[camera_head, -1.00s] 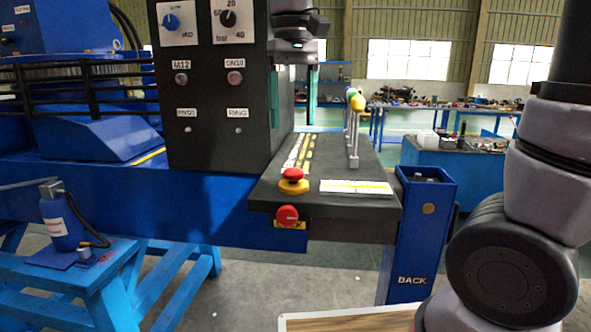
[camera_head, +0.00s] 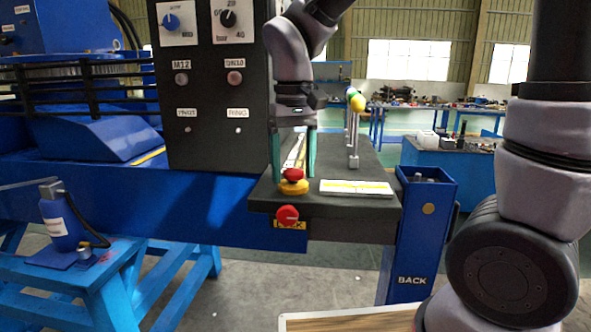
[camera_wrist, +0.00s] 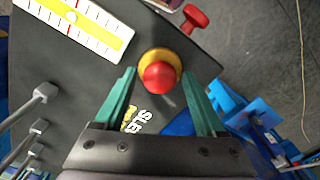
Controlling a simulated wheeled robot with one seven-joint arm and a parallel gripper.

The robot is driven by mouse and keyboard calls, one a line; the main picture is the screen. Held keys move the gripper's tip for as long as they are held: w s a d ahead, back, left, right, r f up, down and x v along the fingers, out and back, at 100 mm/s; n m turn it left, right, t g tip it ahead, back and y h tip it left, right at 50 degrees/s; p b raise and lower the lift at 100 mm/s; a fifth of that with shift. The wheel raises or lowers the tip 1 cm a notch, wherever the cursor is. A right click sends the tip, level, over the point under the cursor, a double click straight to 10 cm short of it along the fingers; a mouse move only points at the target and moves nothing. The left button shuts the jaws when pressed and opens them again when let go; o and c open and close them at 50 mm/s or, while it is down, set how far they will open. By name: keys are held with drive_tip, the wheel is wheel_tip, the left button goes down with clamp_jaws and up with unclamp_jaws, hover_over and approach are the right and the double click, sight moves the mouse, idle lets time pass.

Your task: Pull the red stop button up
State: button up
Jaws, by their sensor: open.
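The red stop button (camera_head: 293,174) is a mushroom head on a yellow base (camera_head: 294,187), on the dark top of the stand near its front edge. In the wrist view the red button (camera_wrist: 159,77) lies just beyond the fingertips, near the middle between them. My gripper (camera_head: 294,176) points down above the button, its two green fingers spread to either side. The wrist view shows my gripper (camera_wrist: 162,75) open and empty. I cannot tell whether the fingertips reach the button's height.
A second red knob (camera_head: 287,216) is on the stand's front face below. A white and yellow scale plate (camera_head: 356,188) lies to the right, with upright levers (camera_head: 353,130) behind it. The black control panel (camera_head: 215,100) stands close on the left.

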sight(294, 170)
drive_tip(key=c, duration=1)
drive_tip(key=shift+c, duration=0.3)
drive_tip(key=shift+r, duration=0.55)
drive_tip(key=o, duration=1.2)
drive_tip(key=shift+r, duration=0.1)
drive_tip(key=shift+r, duration=3.5)
